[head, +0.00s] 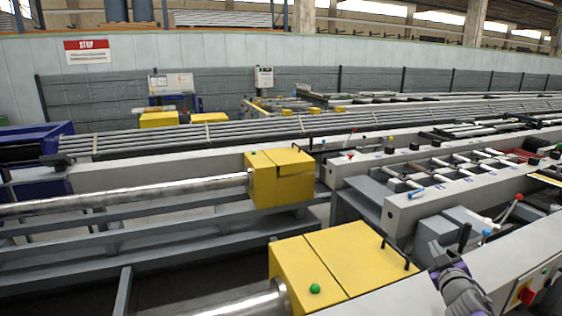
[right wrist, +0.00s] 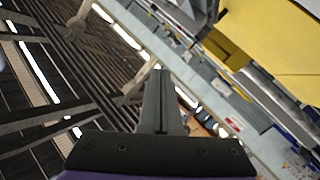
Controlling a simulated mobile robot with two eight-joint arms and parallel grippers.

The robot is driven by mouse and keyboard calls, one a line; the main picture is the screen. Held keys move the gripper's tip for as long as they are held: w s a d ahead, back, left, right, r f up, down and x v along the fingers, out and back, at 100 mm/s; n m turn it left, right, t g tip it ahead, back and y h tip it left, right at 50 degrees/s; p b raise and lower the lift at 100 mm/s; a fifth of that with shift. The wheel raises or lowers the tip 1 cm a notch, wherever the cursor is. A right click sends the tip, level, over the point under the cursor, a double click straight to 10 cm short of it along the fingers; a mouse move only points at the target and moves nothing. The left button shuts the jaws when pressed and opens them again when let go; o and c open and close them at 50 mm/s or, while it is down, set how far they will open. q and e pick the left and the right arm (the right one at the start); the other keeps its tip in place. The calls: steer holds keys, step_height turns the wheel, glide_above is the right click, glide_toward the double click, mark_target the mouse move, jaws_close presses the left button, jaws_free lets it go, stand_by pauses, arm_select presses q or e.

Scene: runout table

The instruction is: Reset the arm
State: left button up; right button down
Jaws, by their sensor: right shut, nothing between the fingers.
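My right gripper (head: 464,238) stands at the lower right of the head view, above the grey machine bed, with its purple and grey wrist below it. Its dark fingers point upward and are shut with nothing between them. In the right wrist view the shut fingers (right wrist: 160,95) show from close up, with the roof beams and the hall wall behind them. My left gripper is not in view.
A near yellow box (head: 355,255) with a green button is left of my right gripper. A farther yellow box (head: 280,178) ends a long metal bar (head: 130,195). Levers and a red-and-yellow switch (head: 526,295) are near the gripper.

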steer(key=s+a+f+m+g+y, duration=0.1)
steer(key=s+a+f+g, duration=0.3)
steer(key=s+a+f, duration=0.65)
steer(key=s+a+f+m+g+y, duration=0.2)
steer(key=s+a+f+g, duration=0.25)
steer(key=s, duration=1.05)
steer(key=s+a+f+m+g+y, duration=0.1)
steer(key=s+a+f+g, duration=0.3)
steer(key=s+a+f, duration=0.65)
arm_select(q)
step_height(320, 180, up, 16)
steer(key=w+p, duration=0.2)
steer(key=p, duration=1.2)
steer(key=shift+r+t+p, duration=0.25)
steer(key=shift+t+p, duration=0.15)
arm_select(e)
step_height(320, 180, up, 20)
steer(key=d+t, duration=0.1)
steer(key=d, duration=0.1)
steer(key=shift+w+d+f, duration=0.15)
steer(key=shift+w+f, duration=0.1)
